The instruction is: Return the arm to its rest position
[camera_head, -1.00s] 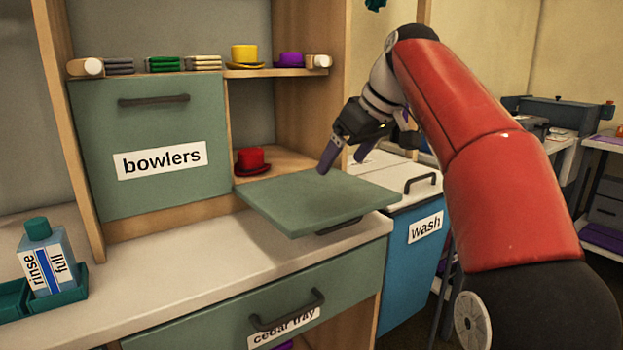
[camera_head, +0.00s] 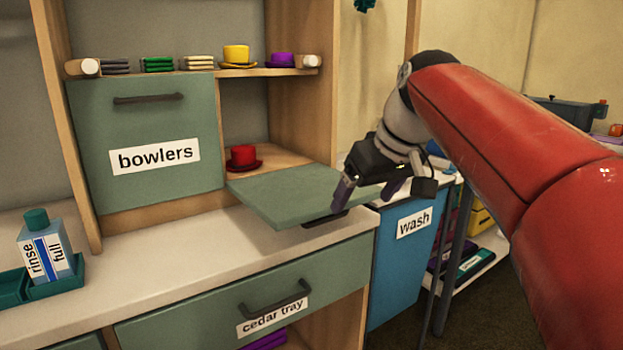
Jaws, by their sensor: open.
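My gripper (camera_head: 368,190) hangs at the right of the cabinet, in front of the lowered green flap door (camera_head: 285,196). Its two dark purple fingers are spread apart, with nothing between them. One finger overlaps the flap's right front part in the picture; I cannot tell whether it touches. My red and black arm reaches in from the right edge. The flap lies roughly level in front of an open cubby, where a red hat (camera_head: 243,158) sits.
A closed green door (camera_head: 150,185) reads "bowlers". Yellow (camera_head: 237,56) and purple (camera_head: 284,58) hats stand on the shelf above. A rinse bottle (camera_head: 46,247) stands at the left. A "cedar tray" drawer (camera_head: 200,312) is below. A blue "wash" bin (camera_head: 400,265) stands right of the counter.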

